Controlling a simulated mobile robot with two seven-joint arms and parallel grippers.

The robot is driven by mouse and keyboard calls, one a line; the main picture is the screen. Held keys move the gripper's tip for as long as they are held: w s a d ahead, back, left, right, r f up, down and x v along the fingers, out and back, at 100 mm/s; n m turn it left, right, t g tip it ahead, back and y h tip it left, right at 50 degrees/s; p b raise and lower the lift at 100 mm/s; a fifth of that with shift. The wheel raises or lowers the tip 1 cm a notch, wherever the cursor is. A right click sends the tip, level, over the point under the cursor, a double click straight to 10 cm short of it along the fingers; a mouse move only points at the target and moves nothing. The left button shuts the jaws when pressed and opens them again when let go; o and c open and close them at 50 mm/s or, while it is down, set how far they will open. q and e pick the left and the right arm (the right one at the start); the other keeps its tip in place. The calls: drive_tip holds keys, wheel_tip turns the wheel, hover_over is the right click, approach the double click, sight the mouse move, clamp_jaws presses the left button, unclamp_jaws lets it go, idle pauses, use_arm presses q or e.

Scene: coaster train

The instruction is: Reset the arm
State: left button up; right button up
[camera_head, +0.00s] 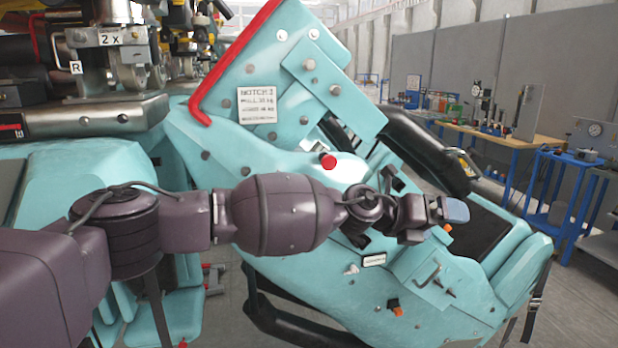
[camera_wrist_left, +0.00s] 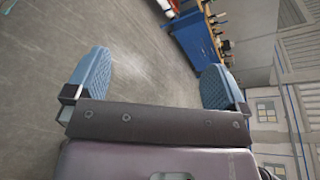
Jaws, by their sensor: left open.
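My left arm reaches across the head view from the left, in front of a teal coaster train car (camera_head: 300,165). Its gripper (camera_head: 455,208) is at the right end of the arm, in front of the car's side. In the left wrist view the gripper (camera_wrist_left: 158,82) shows two blue ribbed fingers spread wide apart, with nothing between them. Behind the fingers are bare grey floor and, farther off, a blue bench. From the head view I cannot tell whether the arm touches the car. My right gripper is in neither view.
The car has a red bar (camera_head: 228,65), a red knob (camera_head: 328,161), black padded restraints (camera_head: 425,150) and a small handle (camera_head: 428,275). A wooden-topped workbench (camera_head: 500,138) and a blue stand (camera_head: 560,205) are at the right. Open floor lies between car and benches.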

use_arm(q)
drive_tip(key=s+a+f+n+t+y, duration=0.1)
drive_tip(key=a+f+n+t+y, duration=0.35)
drive_tip(key=a+n, duration=0.7)
drive_tip(key=s+a+f+n+t+y, duration=0.1)
drive_tip(key=a+f+n+t, duration=0.5)
drive_tip(key=a+n, duration=0.5)
drive_tip(key=s+a+f+n+t+y, duration=0.2)
drive_tip(key=a+f+n+t, duration=0.3)
drive_tip(key=a+n, duration=0.65)
drive_tip(key=s+a+f+n+g+y, duration=0.1)
drive_tip(key=s+a+f+n+y, duration=0.2)
drive_tip(key=s+a+f, duration=0.3)
drive_tip(key=s+a+f+n+g+y, duration=0.2)
drive_tip(key=s+a+f+n+y, duration=0.15)
drive_tip(key=a+f, duration=0.4)
drive_tip(key=s+a+f+n+g+y, duration=0.1)
drive_tip(key=s+a+f+g, duration=0.2)
drive_tip(key=s+f, duration=0.9)
drive_tip(key=s, duration=0.3)
drive_tip(key=shift+s+a, duration=0.25)
drive_tip(key=shift+a, duration=0.15)
